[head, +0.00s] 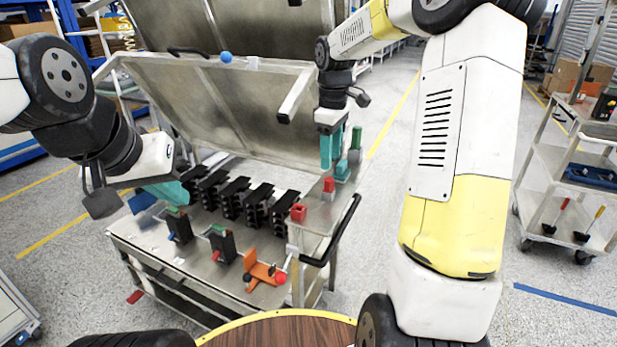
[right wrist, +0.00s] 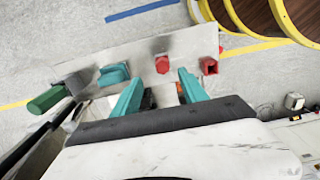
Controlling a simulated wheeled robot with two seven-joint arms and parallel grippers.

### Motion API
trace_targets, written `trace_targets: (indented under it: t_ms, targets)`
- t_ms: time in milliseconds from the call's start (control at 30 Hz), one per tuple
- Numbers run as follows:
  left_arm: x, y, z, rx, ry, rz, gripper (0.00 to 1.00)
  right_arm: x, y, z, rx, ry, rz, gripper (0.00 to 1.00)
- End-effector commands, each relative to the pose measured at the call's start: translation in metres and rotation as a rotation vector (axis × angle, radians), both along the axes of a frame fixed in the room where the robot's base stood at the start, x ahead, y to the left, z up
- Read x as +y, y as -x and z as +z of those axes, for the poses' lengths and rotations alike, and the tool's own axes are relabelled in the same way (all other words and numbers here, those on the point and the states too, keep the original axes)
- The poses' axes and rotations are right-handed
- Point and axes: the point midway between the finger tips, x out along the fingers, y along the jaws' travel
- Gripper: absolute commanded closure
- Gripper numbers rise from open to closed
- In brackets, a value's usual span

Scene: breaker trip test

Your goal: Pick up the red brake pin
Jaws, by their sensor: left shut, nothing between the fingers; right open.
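The red brake pin (head: 328,187) stands upright on the small side shelf at the right end of the metal bench. In the right wrist view the red pin (right wrist: 163,65) shows beyond the fingertips, between their lines. My right gripper (head: 332,148) is open and points down, above and behind the pin in the head view; its teal fingers (right wrist: 160,88) are empty. My left gripper (head: 172,190) is shut and empty, over the left part of the bench.
On the shelf (head: 318,212) are a hollow red square socket (head: 298,213), a teal block (head: 342,172) and a green-handled piece (head: 355,140). Several black breakers (head: 232,197) and an orange lever (head: 260,270) with a red ball stand on the bench. A raised lid panel (head: 215,105) leans behind.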

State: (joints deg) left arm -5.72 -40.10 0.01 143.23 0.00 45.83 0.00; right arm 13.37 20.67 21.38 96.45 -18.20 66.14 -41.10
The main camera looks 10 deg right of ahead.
Motion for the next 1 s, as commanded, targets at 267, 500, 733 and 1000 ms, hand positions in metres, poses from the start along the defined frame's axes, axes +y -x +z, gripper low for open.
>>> trace_targets:
  t_ms: [267,500,733,1000]
  targets:
    - [0.0,0.0,0.0,0.0,0.0,0.0,1.0,0.0,-0.001,-0.028,0.008,-0.001,0.009,0.49]
    - [0.0,0.0,0.0,0.0,0.0,0.0,1.0,0.002,0.007,-0.062,0.01,-0.002,0.008,0.49]
    - [0.0,0.0,0.0,0.0,0.0,0.0,1.0,0.002,0.005,-0.08,0.005,-0.002,0.007,0.49]
    - [0.0,0.0,0.0,0.0,0.0,0.0,1.0,0.002,0.005,-0.08,0.004,-0.001,0.006,0.65]
